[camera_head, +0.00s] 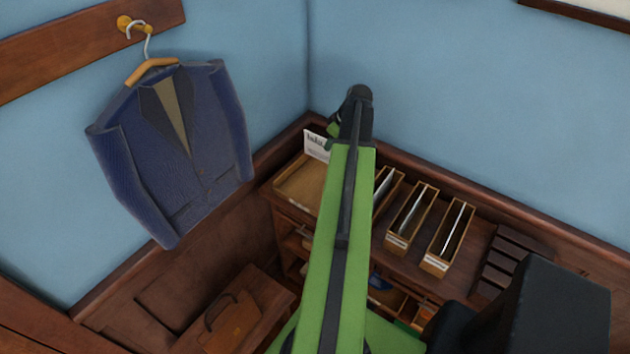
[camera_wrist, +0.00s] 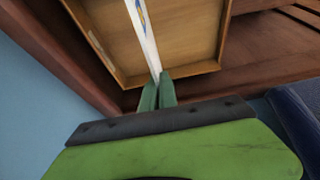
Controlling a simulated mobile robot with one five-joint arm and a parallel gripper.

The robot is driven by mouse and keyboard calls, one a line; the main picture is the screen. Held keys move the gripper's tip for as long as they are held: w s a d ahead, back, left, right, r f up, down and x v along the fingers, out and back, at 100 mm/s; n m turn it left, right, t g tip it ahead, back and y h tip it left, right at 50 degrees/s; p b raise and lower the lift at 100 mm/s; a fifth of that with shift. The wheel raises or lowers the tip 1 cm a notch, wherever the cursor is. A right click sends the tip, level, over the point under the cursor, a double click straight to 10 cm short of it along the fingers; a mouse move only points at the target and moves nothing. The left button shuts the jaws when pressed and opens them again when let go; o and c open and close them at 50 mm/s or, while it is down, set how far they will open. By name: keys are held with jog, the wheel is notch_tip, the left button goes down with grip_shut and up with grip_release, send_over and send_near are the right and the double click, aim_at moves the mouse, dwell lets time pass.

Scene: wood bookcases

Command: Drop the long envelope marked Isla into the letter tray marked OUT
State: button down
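The long white envelope (camera_head: 316,146) has dark writing that looks like Isla. It stands on edge over the back of a shallow wooden tray (camera_head: 291,190) at the left end of the cabinet top. The tray has a small pale label on its front, too small to read. My gripper (camera_head: 335,130) is at the envelope's right side, partly hidden by my arm. In the wrist view my green fingers (camera_wrist: 158,80) are shut on the envelope (camera_wrist: 149,45), seen edge-on over the tray (camera_wrist: 196,70). I cannot tell whether its lower edge touches the tray.
Narrow wooden file boxes (camera_head: 401,236) holding papers stand to the right of my arm. A dark slatted rack (camera_head: 507,258) is further right. A blue jacket (camera_head: 185,145) hangs on the left wall. A brown bag (camera_head: 231,322) sits low in front.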

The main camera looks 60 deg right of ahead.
jog(key=b+x, duration=0.1)
jog(key=x, duration=0.1)
jog(key=shift+f, duration=0.3)
jog(key=shift+s, duration=0.15)
notch_tip(320, 180, down, 6)
jog(key=b, duration=0.6)
jog(key=shift+r, duration=0.15)
jog(key=c, duration=1.6)
grip_release()
